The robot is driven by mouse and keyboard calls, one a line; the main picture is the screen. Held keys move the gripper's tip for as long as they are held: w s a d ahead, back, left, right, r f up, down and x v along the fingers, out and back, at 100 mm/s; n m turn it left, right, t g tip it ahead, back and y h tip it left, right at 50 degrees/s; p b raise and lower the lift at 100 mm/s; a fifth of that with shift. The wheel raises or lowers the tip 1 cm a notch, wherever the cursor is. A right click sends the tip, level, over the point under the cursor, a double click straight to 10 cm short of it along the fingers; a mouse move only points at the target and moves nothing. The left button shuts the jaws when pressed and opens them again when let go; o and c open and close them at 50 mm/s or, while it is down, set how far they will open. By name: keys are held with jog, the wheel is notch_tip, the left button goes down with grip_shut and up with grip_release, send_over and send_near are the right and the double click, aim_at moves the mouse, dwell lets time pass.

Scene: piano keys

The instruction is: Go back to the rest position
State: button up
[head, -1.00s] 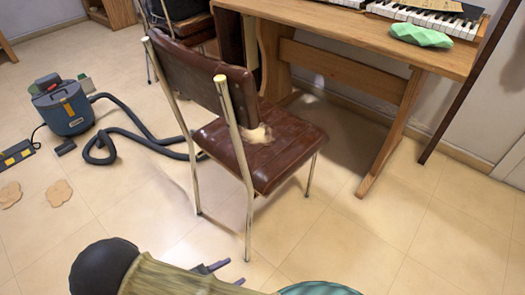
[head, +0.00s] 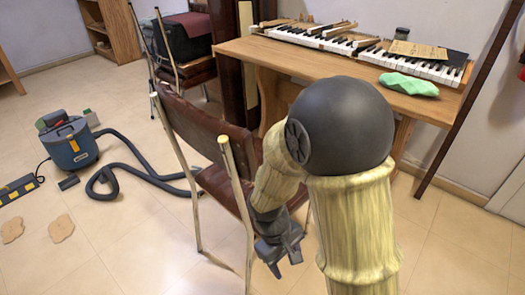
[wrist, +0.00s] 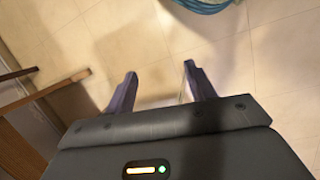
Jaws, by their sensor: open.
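My gripper (head: 284,262) hangs low in front of the brown chair (head: 203,143), pointing down toward the floor.
A desk (head: 232,46) with piano keys (head: 345,41) and a green lumpy object (head: 409,84) stands behind. A blue vacuum cleaner (head: 70,142) with a dark hose (head: 130,174) lies left. A teal coil (wrist: 205,4) shows in the wrist view.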

jog(key=w+d+r+m+t+y+p, duration=0.1)
jog(key=d+r+m+t+y+p, duration=0.25)
jog(key=d+r+m, duration=0.6)
notch_tip(320, 180, up, 40)
jog(key=n+p, duration=0.1)
jog(key=p, duration=3.6)
jog(key=shift+f+h, duration=0.2)
jog(key=shift+h, duration=0.15)
jog(key=shift+n+t, duration=0.25)
